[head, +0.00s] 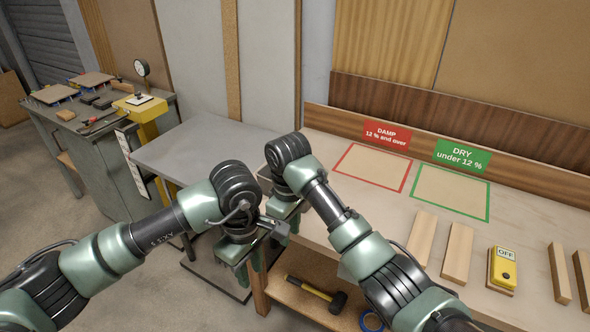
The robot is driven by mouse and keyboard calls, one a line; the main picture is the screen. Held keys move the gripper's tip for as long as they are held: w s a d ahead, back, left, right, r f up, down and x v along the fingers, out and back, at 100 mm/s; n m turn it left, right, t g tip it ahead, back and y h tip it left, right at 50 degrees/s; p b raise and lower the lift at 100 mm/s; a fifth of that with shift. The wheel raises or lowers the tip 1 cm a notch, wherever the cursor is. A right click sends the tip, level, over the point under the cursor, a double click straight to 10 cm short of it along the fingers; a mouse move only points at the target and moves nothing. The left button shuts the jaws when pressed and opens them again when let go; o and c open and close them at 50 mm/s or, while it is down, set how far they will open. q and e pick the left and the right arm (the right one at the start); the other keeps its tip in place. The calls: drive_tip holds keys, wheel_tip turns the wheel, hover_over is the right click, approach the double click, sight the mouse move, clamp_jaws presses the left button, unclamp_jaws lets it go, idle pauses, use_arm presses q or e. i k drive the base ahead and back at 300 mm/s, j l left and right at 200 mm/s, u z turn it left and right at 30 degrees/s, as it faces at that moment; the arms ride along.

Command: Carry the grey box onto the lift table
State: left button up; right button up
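A low table with a flat grey top (192,142) stands left of centre, with yellow parts under its left edge; it looks like the lift table. Its visible top is bare. I cannot make out the grey box with certainty. My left gripper (240,258) points down in front of the table's near right part. My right gripper (283,212) points down close beside it, just beyond and to the right, near the left end of the workbench. The arm links hide much of the space around both grippers, and whether their fingers are open or shut does not show.
The workbench (395,215) on the right carries a red-framed area, a green-framed area (450,192), wood strips (458,252) and a yellow switch box (503,268). A hammer (318,294) lies on its lower shelf. A tool-covered cabinet (110,150) stands left; floor is free at lower left.

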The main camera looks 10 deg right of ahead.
sight(199, 155)
drive_tip(key=i+l, duration=0.15)
drive_tip(key=i, duration=0.25)
drive_tip(key=i+l, duration=0.1)
drive_tip(key=i, duration=0.3)
drive_tip(key=i+l, duration=0.15)
drive_tip(key=i, duration=0.25)
